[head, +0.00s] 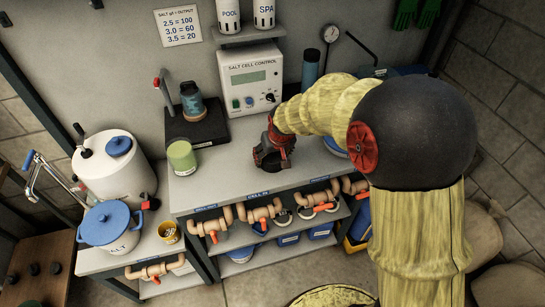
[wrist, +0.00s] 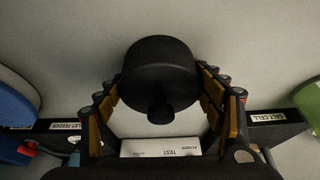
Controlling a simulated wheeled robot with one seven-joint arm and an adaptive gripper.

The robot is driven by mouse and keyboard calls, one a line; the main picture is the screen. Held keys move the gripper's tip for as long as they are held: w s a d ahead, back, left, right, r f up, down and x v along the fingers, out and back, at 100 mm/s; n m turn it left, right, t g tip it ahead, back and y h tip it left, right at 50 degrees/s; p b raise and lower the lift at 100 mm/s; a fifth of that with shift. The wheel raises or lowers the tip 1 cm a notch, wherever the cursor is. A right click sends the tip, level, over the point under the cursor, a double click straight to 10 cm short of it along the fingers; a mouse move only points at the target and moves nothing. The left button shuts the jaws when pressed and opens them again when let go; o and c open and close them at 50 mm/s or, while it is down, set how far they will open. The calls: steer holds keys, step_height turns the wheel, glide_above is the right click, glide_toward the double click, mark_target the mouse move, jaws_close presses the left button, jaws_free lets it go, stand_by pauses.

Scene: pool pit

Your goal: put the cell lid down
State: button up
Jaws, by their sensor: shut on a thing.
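My gripper (head: 273,152) points down over the front middle of the grey counter (head: 222,182), in front of the control box. In the wrist view, my gripper (wrist: 162,98) is shut on the cell lid (wrist: 160,65), a black round piece with a small knob. A finger sits on each side of it. In the head view the gripper largely hides the lid, and I cannot tell whether it touches the counter. A blue-grey cylinder (head: 191,100) stands upright on a black base (head: 204,130) at the back left; the base's "SALT CELL" label shows in the wrist view (wrist: 266,117).
The green cup (head: 181,157) stands left of my gripper. The salt cell control box (head: 250,78) is behind it. A blue round item (head: 335,146) is close on the right. Bare counter lies between cup and gripper. Pipes with orange valves (head: 262,211) run below the front edge.

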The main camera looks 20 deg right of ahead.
steer(key=o, duration=1.2)
steer(key=shift+f, duration=0.1)
steer(key=shift+c, duration=0.2)
steer(key=shift+r, duration=0.55)
steer(key=p+v, duration=0.3)
steer(key=v, duration=0.8)
steer(key=shift+s+f, duration=0.1)
steer(key=shift+s, duration=0.05)
steer(key=s+r, duration=0.6)
steer(key=s, duration=0.6)
steer(key=s+r+t, duration=0.1)
steer(key=s+r, duration=0.4)
steer(key=s, duration=0.8)
steer(key=shift+s+r, duration=0.35)
steer(key=shift+r, duration=0.05)
